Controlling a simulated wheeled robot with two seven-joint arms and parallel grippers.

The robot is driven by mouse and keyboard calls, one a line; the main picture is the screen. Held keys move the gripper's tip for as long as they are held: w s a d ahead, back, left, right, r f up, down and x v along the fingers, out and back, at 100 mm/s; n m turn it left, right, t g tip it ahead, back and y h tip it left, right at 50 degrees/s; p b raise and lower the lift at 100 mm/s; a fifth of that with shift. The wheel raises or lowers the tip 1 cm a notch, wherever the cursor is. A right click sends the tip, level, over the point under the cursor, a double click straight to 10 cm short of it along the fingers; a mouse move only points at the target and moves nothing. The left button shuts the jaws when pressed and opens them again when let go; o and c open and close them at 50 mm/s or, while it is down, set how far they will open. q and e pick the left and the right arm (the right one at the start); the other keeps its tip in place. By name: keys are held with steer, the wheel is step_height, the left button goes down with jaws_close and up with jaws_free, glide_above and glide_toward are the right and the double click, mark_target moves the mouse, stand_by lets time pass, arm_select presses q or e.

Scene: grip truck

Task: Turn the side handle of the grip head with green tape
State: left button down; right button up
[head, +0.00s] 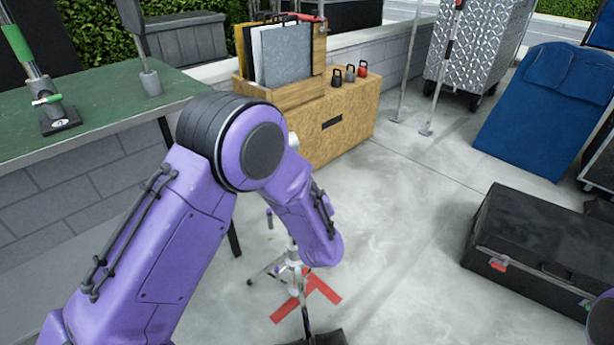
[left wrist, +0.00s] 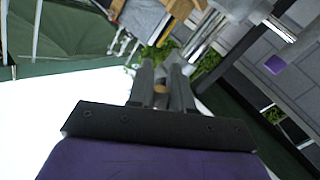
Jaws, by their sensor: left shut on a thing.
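In the left wrist view my left gripper (left wrist: 162,78) is shut on a small brownish round piece (left wrist: 160,89), which may be a handle end. Shiny metal rods and a grey fitting (left wrist: 203,38) are just beyond the fingertips; no green tape can be made out there. In the head view my large purple left arm crosses the middle and its gripper is hidden. A metal stand (head: 291,266) on the floor is partly hidden behind my left arm. My right gripper is out of frame.
The green table (head: 110,110) is at the left. A wooden box (head: 340,125) holds boards, with small weights on top. A black case (head: 535,250) lies at the right. Red tape (head: 322,287) marks the floor by the stand. The floor between them is open.

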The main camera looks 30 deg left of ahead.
arm_select(q)
steer(key=shift+s+a+f+m+g+p, duration=0.1)
steer(key=shift+m+g+p, duration=0.15)
steer(key=shift+m+p, duration=0.2)
steer(key=shift+s+a+f+m+g+p, duration=0.1)
steer(key=shift+m+g+p, duration=0.15)
steer(key=shift+m+p, duration=0.2)
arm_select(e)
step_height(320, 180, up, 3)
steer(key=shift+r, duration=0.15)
arm_select(q)
steer(key=c, duration=1.1)
jaws_free()
steer(key=shift+d+r, duration=0.1)
steer(key=v, duration=1)
steer(key=shift+s+p, duration=0.25)
steer(key=shift+p, duration=0.15)
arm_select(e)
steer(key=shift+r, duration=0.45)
arm_select(q)
steer(key=shift+d, duration=0.1)
